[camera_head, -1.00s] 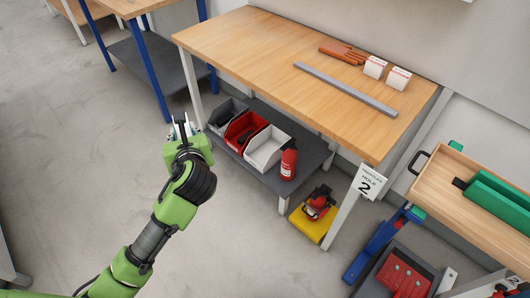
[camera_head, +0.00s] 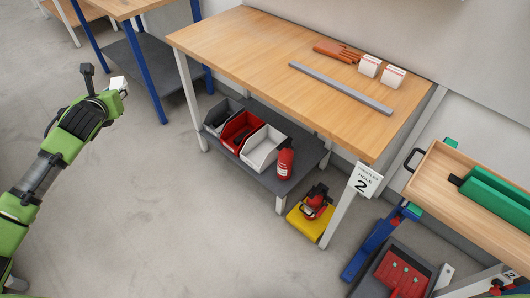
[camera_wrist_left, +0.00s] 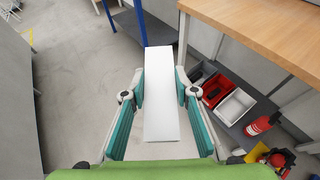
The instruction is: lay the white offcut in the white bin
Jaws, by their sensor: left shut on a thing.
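The white offcut (camera_wrist_left: 162,95) is a flat white strip held between the teal pads of my left gripper (camera_wrist_left: 160,88) in the wrist view. In the head view my left gripper (camera_head: 118,86) is at the left, above the floor, with a bit of white showing at its tip. The white bin (camera_head: 264,148) stands on the grey lower shelf under the wooden workbench, right of the red bin; it also shows in the wrist view (camera_wrist_left: 235,104). The gripper is well to the left of the bin and apart from it. My right gripper is not in view.
A red bin (camera_head: 241,130) and a grey bin (camera_head: 221,114) share the shelf (camera_head: 290,178) with a red extinguisher (camera_head: 285,160). The workbench top (camera_head: 260,60) overhangs them. A blue-legged table (camera_head: 148,70) stands behind.

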